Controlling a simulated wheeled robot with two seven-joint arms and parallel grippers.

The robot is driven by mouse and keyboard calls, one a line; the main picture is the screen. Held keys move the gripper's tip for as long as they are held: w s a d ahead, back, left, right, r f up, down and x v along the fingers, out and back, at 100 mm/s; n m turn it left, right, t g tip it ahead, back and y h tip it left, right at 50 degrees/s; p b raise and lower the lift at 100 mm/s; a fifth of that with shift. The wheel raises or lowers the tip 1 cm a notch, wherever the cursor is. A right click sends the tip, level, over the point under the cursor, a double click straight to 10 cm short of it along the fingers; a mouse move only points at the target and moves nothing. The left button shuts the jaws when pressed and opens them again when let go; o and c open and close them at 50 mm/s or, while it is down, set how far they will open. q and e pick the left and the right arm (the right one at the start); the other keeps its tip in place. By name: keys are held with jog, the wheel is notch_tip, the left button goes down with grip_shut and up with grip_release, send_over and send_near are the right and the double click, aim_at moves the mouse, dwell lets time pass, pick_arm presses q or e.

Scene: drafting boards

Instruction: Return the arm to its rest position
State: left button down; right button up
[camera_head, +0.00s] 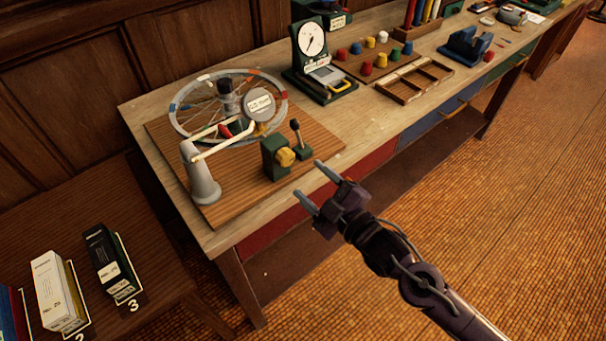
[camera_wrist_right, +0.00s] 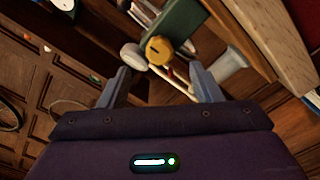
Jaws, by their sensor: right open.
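My right gripper (camera_head: 312,188) is open and empty in the head view, in front of the long bench's near edge. Its two grey fingers point toward the bench and stand apart. In the right wrist view the open right gripper (camera_wrist_right: 160,85) shows at the bottom, with nothing between its fingers. Beyond the fingers are the green block with a yellow knob (camera_wrist_right: 158,48) and a pale stand (camera_wrist_right: 228,64). In the head view the green block (camera_head: 277,158) sits on the wooden board, just left of the right gripper and apart from it. My left gripper is in neither view.
A spoked wheel (camera_head: 188,128) and a pale stand (camera_head: 201,178) are on the board (camera_head: 313,148). A dial gauge (camera_head: 311,40), colored pegs (camera_head: 366,68) and a sectioned tray (camera_head: 402,93) stand further right. Labeled boxes (camera_head: 50,283) are on the lower left table. The floor (camera_head: 480,190) is clear.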

jog(key=shift+s+d, duration=0.15)
dwell(0.4)
jog(key=w+d+f+m+g+h, duration=0.1)
jog(key=d+f+m+h, duration=0.2)
jog(key=f, duration=0.7)
jog(key=w+d+f+m+g+h, duration=0.1)
jog(key=d+f+m+h, duration=0.15)
jog(key=d+f, duration=0.55)
jog(key=s+d+f+m+g+h, duration=0.15)
jog(key=s+f, duration=0.25)
jog(key=f, duration=0.5)
jog(key=s+d+f+m+g+h, duration=0.1)
jog(key=s+d+f+g, duration=0.15)
jog(key=f, duration=0.65)
jog(key=s+d+f+m+g+h, duration=0.1)
jog(key=s+f+m+g, duration=0.1)
jog(key=s+f, duration=0.4)
jog(key=s+d+f+m+g, duration=0.1)
jog(key=s+f, duration=0.6)
jog(key=s, duration=0.9)
jog(key=s+d+f+m+g+h, duration=0.1)
jog(key=s+f+g, duration=0.3)
jog(key=s, duration=0.7)
notch_tip(320, 180, down, 3)
jog(key=shift+r+m+g+h, duration=0.1)
jog(key=shift+m+g+h, duration=0.2)
jog(key=shift+m, duration=0.6)
jog(key=shift+w, duration=0.1)
